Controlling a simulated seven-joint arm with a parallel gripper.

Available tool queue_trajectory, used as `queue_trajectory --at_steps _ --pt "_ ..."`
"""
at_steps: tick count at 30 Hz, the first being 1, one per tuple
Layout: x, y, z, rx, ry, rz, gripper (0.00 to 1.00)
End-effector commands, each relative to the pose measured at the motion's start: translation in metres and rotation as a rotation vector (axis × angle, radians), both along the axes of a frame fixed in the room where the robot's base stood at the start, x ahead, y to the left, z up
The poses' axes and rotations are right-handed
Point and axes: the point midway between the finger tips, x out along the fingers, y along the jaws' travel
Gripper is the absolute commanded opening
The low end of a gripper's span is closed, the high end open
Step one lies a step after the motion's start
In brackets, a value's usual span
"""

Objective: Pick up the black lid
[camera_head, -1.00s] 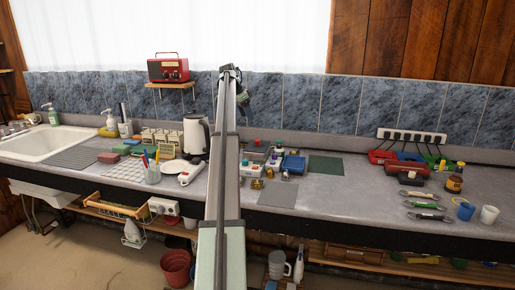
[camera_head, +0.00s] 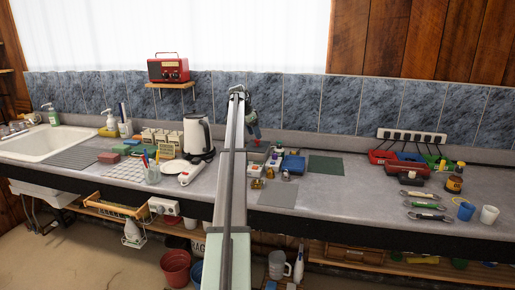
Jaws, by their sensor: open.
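My gripper (camera_head: 256,136) hangs from the end of my arm above the back of the counter, just over a cluster of small bottles and boxes. Its jaws are open, with nothing seen between them. It is small here, and the gap between its fingers is hard to make out. I cannot pick out the black lid with certainty; the small things below the gripper are too small to tell apart, and my arm hides part of the counter to their left.
A blue tray (camera_head: 293,163), a green mat (camera_head: 326,166) and a grey mat (camera_head: 278,194) lie around the cluster. A white kettle (camera_head: 197,134) stands left of my arm. Several wrenches (camera_head: 426,205) and a brown jar (camera_head: 453,184) are at the right.

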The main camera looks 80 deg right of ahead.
Motion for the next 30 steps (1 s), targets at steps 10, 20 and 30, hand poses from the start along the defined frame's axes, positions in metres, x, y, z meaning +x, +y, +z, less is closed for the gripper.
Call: queue_trajectory --at_steps 10,20,30 --pt "-0.01 -0.01 -0.032 0.0 0.0 0.001 0.6" --pt "-0.01 -0.01 -0.032 -0.001 -0.001 0.0 0.45" --pt "-0.01 -0.01 -0.032 0.0 0.0 0.0 0.12"
